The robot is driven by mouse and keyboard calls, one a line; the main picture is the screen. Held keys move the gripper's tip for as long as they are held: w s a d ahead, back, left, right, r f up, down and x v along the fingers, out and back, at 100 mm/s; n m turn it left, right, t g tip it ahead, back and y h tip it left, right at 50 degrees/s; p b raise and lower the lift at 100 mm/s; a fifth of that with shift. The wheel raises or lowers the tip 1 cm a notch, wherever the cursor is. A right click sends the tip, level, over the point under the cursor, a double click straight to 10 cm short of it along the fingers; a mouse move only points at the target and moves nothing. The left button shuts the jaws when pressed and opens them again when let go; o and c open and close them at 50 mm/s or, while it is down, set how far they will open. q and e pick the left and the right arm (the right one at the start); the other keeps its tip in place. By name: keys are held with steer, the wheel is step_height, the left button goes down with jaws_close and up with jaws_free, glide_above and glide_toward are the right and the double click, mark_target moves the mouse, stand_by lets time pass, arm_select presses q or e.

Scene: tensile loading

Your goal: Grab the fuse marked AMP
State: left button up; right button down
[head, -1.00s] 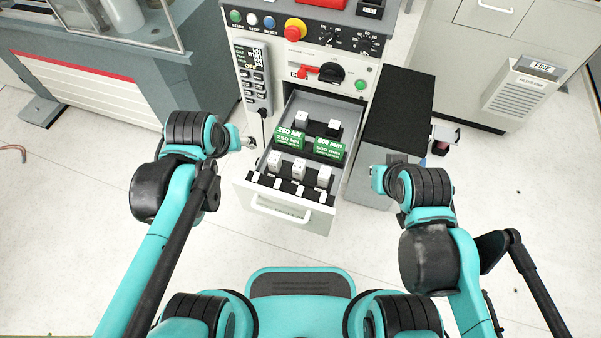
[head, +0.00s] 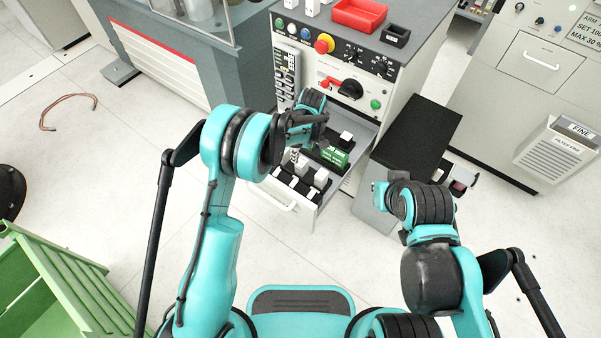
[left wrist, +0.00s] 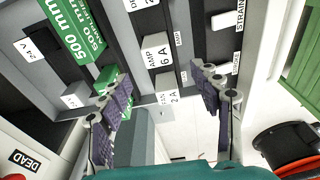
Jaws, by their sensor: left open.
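In the left wrist view, a white block fuse (left wrist: 156,55) marked AMP 6 A stands in a dark slot of the drawer. My left gripper (left wrist: 165,92) is open, and nothing is held between its fingers. Its fingertips are below the AMP fuse in the picture, one to each side, apart from it. In the head view my left gripper (head: 306,140) is over the open drawer (head: 272,200), and its arm hides part of the drawer. My right arm's end (head: 380,192) is right of the drawer; its fingers cannot be made out.
Another white block (left wrist: 167,104), marked 2 A, sits between my left fingers in the picture. A green 500 mm block (left wrist: 75,28) stands at left. The drawer also holds a block by the STRAIN label (left wrist: 225,19). A black-topped cabinet (head: 418,135) stands right of the drawer.

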mark_target(302, 161)
arm_select(q)
step_height(302, 161, down, 4)
steer(key=shift+r+b, duration=0.1)
steer(key=shift+b, duration=0.5)
steer(key=f+b, duration=0.1)
steer(key=f, duration=0.2)
steer(key=w+f+b, duration=0.1)
steer(key=f, duration=0.1)
steer(key=shift+a+b, duration=0.15)
steer(key=shift+b, duration=0.15)
steer(key=c, duration=1.3)
steer(key=shift+c, duration=0.2)
